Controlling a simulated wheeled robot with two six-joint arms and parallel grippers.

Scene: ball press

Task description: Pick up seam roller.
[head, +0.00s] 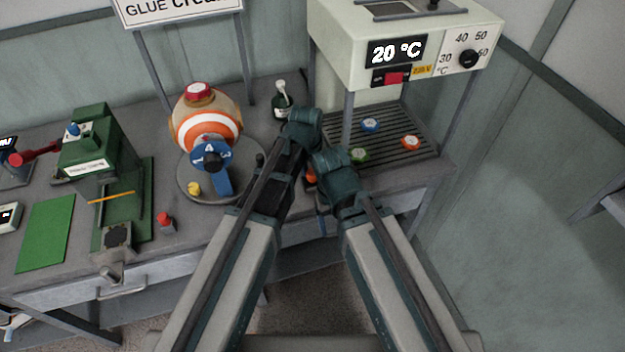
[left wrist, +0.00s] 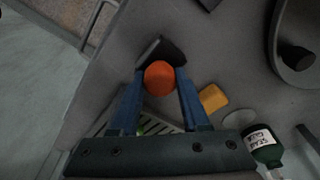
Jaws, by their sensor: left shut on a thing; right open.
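My left gripper (head: 302,128) is over the table's front, between the turntable and the grated tray. In the left wrist view its blue fingers are shut on the rounded orange end of what looks like the seam roller (left wrist: 160,78). A dark flat part shows just beyond the orange end. In the head view only a small orange patch (head: 311,175) shows between my two wrists, and my arms hide the rest. My right gripper (head: 336,178) is open, lower and close beside the left one; its fingertips are mostly hidden.
A yellow-orange block (left wrist: 213,98) and a glue bottle (left wrist: 262,146) stand near the left fingers. The turntable (head: 188,182) carries an orange-striped ball (head: 205,110). The grated tray (head: 385,120) holds several capped pieces under the heater box (head: 350,45). A green press (head: 90,145) stands left.

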